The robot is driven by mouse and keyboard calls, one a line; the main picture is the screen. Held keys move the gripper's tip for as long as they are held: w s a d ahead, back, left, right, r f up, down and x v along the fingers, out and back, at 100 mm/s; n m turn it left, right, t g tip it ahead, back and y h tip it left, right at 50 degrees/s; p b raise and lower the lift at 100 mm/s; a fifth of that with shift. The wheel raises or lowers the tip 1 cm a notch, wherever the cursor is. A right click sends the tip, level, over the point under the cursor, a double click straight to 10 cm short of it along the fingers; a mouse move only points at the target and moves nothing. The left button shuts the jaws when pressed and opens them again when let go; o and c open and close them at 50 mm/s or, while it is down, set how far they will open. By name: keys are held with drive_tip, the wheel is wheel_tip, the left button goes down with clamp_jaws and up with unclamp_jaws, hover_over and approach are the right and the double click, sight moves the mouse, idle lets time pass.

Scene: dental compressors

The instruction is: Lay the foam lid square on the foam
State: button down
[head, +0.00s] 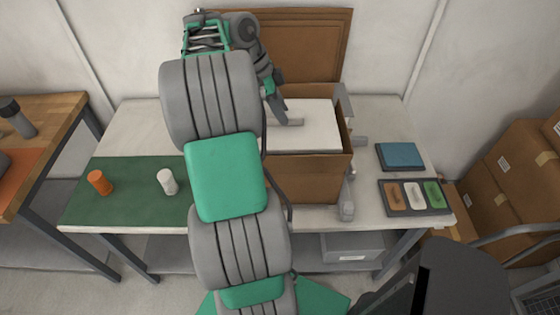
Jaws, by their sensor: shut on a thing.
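The white foam lid (318,134) is a flat slab at the mouth of an open cardboard box (310,182). It looks roughly level and lined up with the box walls, with its left part hidden behind my arm. The foam beneath it is hidden, so I cannot tell whether the lid touches it. My gripper (290,122) points down at the left-middle of the lid and is shut on it; the fingertips are small and the exact grip is unclear.
The box's back flap (305,40) stands up behind. A green mat (125,190) holds an orange cylinder (99,182) and a white one (167,181). On the right are a blue block (400,156) and a dark tray (416,208) of coloured pieces. Grey fixtures (347,195) stand beside the box.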

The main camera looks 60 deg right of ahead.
wheel_tip(320, 180, down, 3)
drive_tip(key=shift+r+b, duration=0.1)
drive_tip(key=shift+b, duration=0.75)
wheel_tip(320, 180, down, 10)
drive_tip(key=shift+r+b, duration=0.2)
drive_tip(key=shift+b, duration=0.3)
drive_tip(key=shift+f, duration=0.1)
drive_tip(key=c, duration=1)
unclamp_jaws()
drive_tip(key=shift+c, duration=0.2)
